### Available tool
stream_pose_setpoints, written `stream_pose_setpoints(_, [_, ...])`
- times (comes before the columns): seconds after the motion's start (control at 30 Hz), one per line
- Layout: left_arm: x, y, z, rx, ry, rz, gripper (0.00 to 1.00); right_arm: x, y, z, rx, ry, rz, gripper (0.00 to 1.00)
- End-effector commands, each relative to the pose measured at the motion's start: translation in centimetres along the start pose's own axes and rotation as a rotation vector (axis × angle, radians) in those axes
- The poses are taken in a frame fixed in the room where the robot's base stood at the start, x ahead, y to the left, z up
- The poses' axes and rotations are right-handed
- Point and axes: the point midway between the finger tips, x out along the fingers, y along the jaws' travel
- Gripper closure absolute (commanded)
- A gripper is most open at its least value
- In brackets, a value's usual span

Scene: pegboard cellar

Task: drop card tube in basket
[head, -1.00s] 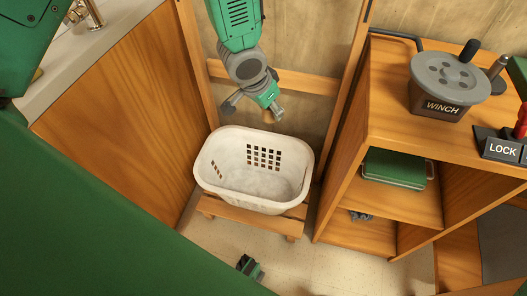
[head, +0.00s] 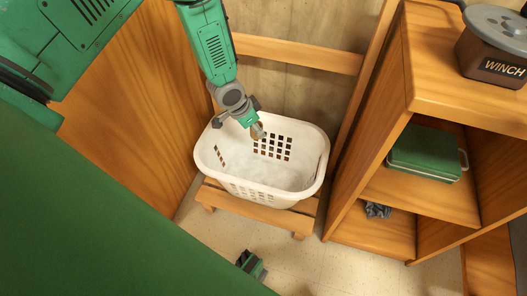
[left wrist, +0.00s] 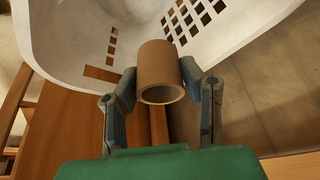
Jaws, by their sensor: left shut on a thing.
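The card tube (left wrist: 159,68) is a short brown hollow cylinder. In the left wrist view it sits between the two fingers of my left gripper (left wrist: 160,85), which is shut on it. In the head view my left gripper (head: 257,130) is over the back left part of the white basket (head: 222,178), and the tube is small there. The basket has square holes in its sides and looks empty inside. The basket also shows in the left wrist view (left wrist: 75,30), behind the tube.
The basket stands on a low wooden stool (head: 262,210). A wooden shelf unit (head: 400,95) is close on its right, holding a green case (head: 425,150) and a grey cloth (head: 377,210). A winch (head: 495,45) is on top. A wooden panel (head: 130,130) stands at left.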

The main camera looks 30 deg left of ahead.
Motion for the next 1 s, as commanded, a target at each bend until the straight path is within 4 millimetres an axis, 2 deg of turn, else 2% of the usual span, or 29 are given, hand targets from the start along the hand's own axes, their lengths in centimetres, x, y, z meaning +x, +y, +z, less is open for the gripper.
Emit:
stream_pose_setpoints(0.03, [1.1, 0.0, 0.5, 0.0, 0.0, 0.0, 0.77, 1.2, -0.1, 0.1, -0.001, 0.0, -0.001, 0.6])
stream_pose_setpoints(0.2, [2.4, 0.4, 0.7, 0.002, -0.003, -0.006, 0.77, 2.8, -0.1, 0.1, -0.002, 0.0, -0.001, 0.6])
stream_pose_setpoints(0.53, [2.4, 0.5, 0.8, 0.002, -0.003, -0.007, 0.77, 2.9, 0.0, 0.1, 0.0, 0.0, 0.0, 0.6])
stream_pose_setpoints(0.57, [2.5, 0.4, 0.8, 0.001, -0.003, -0.006, 0.54, 2.9, 0.0, 0.1, 0.0, 0.0, 0.0, 0.6])
stream_pose_setpoints(0.6, [2.5, 0.3, 0.8, 0.001, -0.003, -0.005, 0.4, 2.9, 0.0, 0.1, 0.0, 0.0, 0.0, 0.6])
stream_pose_setpoints(0.87, [2.5, 0.3, 0.9, 0.0, -0.002, -0.004, 0.4, 2.9, -0.1, 0.1, -0.001, 0.0, -0.001, 0.6])
stream_pose_setpoints(1.0, [1.9, 0.4, 0.6, 0.002, -0.003, -0.009, 0.4, 2.9, 0.1, 0.3, -0.001, 0.003, -0.003, 0.6])
